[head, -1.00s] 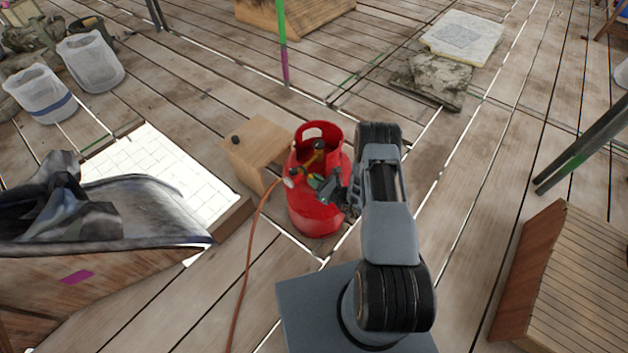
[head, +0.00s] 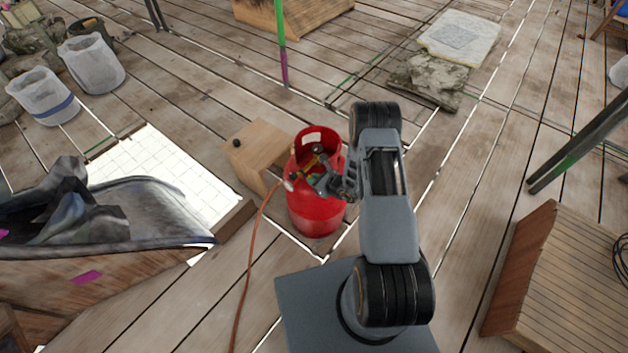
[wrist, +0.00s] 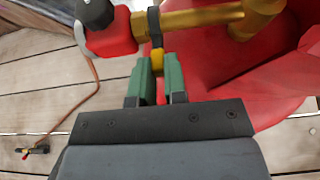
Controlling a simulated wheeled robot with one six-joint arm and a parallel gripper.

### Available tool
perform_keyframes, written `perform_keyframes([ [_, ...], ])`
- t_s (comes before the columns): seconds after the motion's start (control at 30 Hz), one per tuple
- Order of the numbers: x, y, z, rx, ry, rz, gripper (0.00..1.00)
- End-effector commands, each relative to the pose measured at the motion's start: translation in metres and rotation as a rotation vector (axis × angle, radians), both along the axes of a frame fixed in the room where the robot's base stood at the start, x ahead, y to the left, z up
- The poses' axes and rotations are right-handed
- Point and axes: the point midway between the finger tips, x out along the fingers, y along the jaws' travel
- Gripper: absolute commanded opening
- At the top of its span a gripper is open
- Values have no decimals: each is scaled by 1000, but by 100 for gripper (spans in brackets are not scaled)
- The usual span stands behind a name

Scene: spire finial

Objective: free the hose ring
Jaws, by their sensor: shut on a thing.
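A red gas bottle (head: 318,214) stands upright on the planks, with a brass valve pipe (wrist: 195,20) at its top. In the wrist view a black ring (wrist: 154,27) sits around the pipe, with a yellow tab (wrist: 157,62) below it. A red fitting (wrist: 112,38) with a dark knob joins the pipe's left end, and an orange hose (head: 249,257) runs from there to the floor. My gripper (wrist: 159,72) has its green fingers shut on the yellow tab. In the head view my gripper (head: 316,182) is at the valve, partly hiding it; the ring is too small to make out there.
A wooden box (head: 259,150) stands close behind the bottle's left side. A white grid panel (head: 165,175) and a tarp-covered crate (head: 130,215) lie left. A slatted wooden box (head: 570,285) is at right.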

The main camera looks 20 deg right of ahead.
Motion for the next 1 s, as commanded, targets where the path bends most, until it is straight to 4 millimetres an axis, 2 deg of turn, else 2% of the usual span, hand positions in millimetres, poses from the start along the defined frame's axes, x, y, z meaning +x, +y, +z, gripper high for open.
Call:
perform_keyframes([
  [0.3,-2,2,-2,-1,7,4,0],
  [0.33,-2,2,-2,0,7,5,14],
  [0.6,-1,0,-1,0,4,1,38],
  [0.87,-2,-1,1,0,2,0,38],
  [1.0,-10,-9,8,0,3,-3,38],
])
